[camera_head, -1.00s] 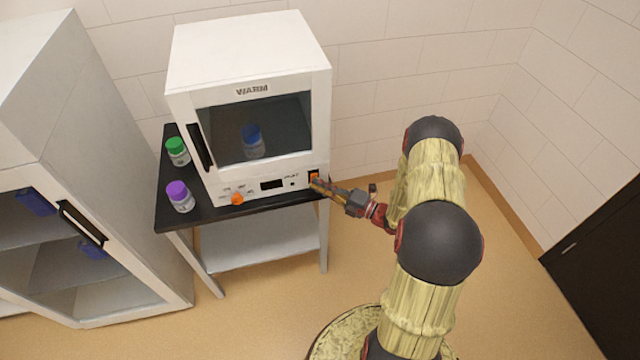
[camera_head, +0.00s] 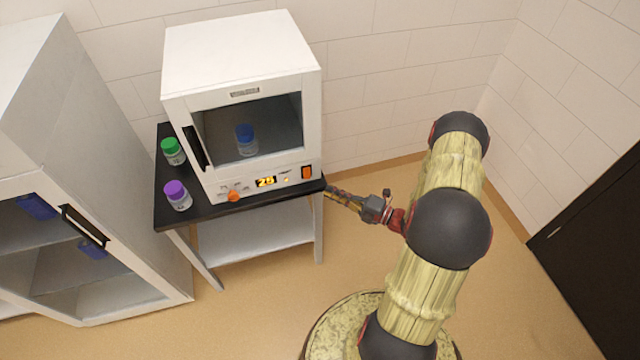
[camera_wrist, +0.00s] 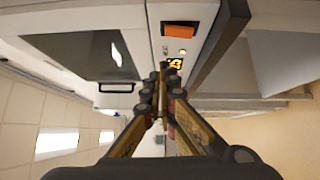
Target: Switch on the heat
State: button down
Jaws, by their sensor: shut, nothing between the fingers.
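The white warming cabinet (camera_head: 312,110) stands on a black-topped table, its door closed. Its front panel has an orange rocker switch (camera_head: 307,172), a lit display (camera_head: 266,182) reading about 28, and an orange knob (camera_head: 233,196). A small light beside the display glows. The switch also shows in the wrist view (camera_wrist: 178,29), with the lit display (camera_wrist: 174,64) below it. My gripper (camera_head: 330,191) is shut and empty, just right of the cabinet's lower right front corner, apart from the switch. In the wrist view, the closed fingertips (camera_wrist: 158,82) point toward the panel.
A green-capped bottle (camera_head: 173,152) and a purple-capped bottle (camera_head: 178,196) stand on the table (camera_head: 205,218) left of the cabinet. A blue-capped bottle (camera_head: 246,141) is inside. A white glass-door cabinet (camera_head: 110,190) stands at left. Floor in front is clear.

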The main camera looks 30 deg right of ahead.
jog(key=shift+r+v, duration=0.2)
jog(key=shift+v, duration=1.5)
